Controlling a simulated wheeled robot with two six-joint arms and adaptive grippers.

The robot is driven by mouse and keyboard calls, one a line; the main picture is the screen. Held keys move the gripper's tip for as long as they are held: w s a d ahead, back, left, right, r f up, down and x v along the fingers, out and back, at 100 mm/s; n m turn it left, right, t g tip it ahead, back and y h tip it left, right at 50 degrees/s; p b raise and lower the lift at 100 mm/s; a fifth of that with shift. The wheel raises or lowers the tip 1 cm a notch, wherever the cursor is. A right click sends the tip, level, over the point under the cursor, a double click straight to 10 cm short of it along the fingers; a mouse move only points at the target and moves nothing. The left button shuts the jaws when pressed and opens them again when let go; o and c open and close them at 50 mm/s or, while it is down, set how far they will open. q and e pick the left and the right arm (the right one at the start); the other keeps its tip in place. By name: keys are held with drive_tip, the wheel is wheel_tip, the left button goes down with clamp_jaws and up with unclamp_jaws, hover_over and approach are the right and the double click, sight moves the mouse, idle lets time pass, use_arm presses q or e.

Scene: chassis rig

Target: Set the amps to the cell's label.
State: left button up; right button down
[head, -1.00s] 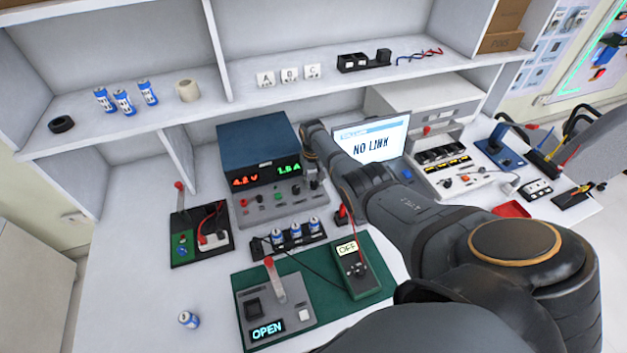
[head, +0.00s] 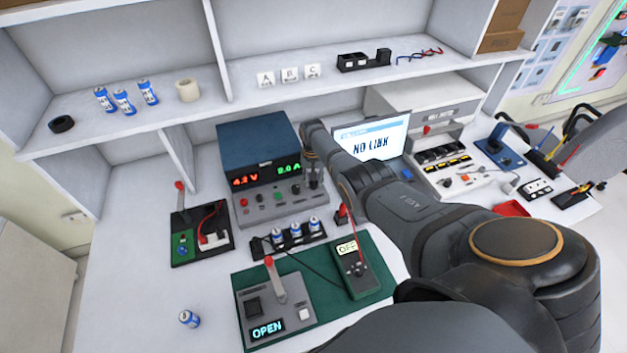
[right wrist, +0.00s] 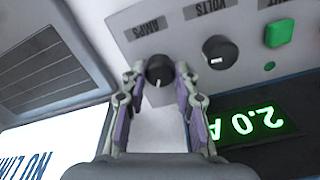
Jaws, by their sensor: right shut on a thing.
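The power supply (head: 258,146) stands against the shelf's back, with a red readout of 4.2 V and a green readout (head: 289,168) of 2.0 A. The right wrist view also shows the green 2.0 A readout (right wrist: 247,122), upside down. My right gripper (head: 313,180) is shut on the black AMPS knob (right wrist: 160,70) at the panel's right end. The VOLTS knob (right wrist: 219,52) is beside it, untouched. Blue-and-white cells (head: 296,231) sit in a black holder, and one cell (head: 189,318) stands alone on the bench; their labels are too small to read. My left gripper is not in view.
A green mat (head: 372,254) holds a meter (head: 352,268) reading OFF and a grey box (head: 274,304) reading OPEN. A laptop (head: 372,138) showing NO LINK stands just right of my right gripper. The bench's front left is mostly clear.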

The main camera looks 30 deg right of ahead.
sight(313, 182)
drive_tip(key=c, duration=1)
unclamp_jaws()
drive_tip(key=shift+r, duration=0.1)
wheel_tip(313, 182, up, 12)
drive_tip(key=shift+w+f, duration=0.1)
